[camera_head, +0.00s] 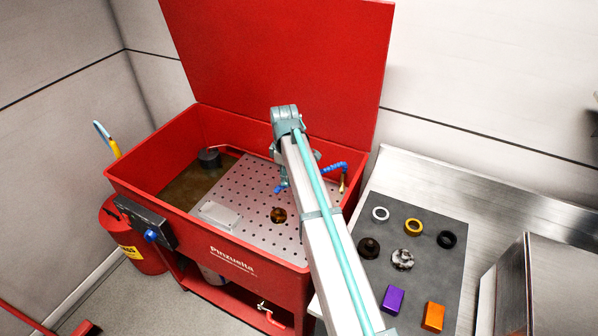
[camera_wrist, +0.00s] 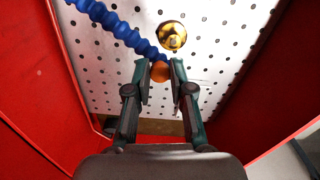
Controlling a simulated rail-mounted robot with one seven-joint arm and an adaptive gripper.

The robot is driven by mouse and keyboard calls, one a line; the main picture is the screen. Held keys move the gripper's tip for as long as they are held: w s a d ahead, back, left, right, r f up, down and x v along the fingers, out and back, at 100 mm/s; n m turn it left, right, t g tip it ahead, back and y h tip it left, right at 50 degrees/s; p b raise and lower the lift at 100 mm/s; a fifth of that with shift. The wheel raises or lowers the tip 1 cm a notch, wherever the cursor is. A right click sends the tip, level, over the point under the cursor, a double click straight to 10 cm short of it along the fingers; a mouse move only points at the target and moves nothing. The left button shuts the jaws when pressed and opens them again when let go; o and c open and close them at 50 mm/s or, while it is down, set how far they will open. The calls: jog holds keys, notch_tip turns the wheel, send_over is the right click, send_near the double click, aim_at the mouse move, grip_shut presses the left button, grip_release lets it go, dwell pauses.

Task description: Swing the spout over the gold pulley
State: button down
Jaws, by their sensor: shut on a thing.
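The spout is a blue segmented hose (camera_wrist: 118,27) with an orange nozzle (camera_wrist: 161,71). My gripper (camera_wrist: 160,68) is shut on the spout at the nozzle, which sits between its fingertips. The gold pulley (camera_wrist: 172,36) lies on the perforated shelf just beyond the fingertips in the wrist view, apart from the nozzle. In the head view the gold pulley (camera_head: 279,215) looks darker, and part of the blue hose (camera_head: 335,167) shows right of my arm. My arm hides much of the hose and gripper there.
The red wash tub (camera_head: 180,205) has high walls and a raised red lid (camera_head: 285,60) behind. A clear tray (camera_head: 220,216) sits on the perforated shelf (camera_head: 240,180). A grey mat (camera_head: 430,270) at right holds several rings and two blocks.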

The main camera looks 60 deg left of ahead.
dwell(0.3)
jog(key=c, duration=1)
grip_release()
jog(key=shift+c, duration=0.2)
jog(key=shift+r, duration=0.1)
notch_tip(320, 180, up, 12)
